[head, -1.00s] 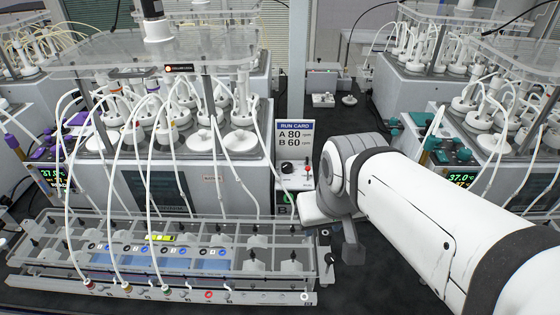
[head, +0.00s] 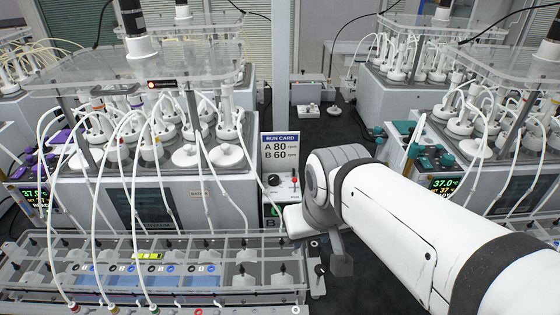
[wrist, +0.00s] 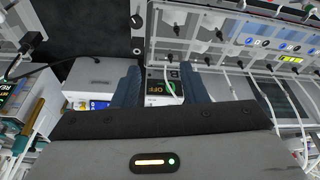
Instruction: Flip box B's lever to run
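Box B shows in the wrist view by its green display (wrist: 158,87) and a letter B. The display seems to read OFF. In the head view, a green mark and a letter B (head: 270,223) show just left of my arm's end. Its lever cannot be made out; my gripper or arm may hide it. My gripper (wrist: 161,73) is open and empty in the wrist view, with its two dark blue fingers apart on either side of box B's display. In the head view the fingertips are hidden by my arm.
A run card (head: 280,150) reads A 80, B 60. Beside it stands a box with a black knob and a red-tipped part (head: 294,181). A clear-topped rack (head: 150,268) with tubes lies left of my gripper. Reactor units with glowing displays (head: 455,184) stand on both sides.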

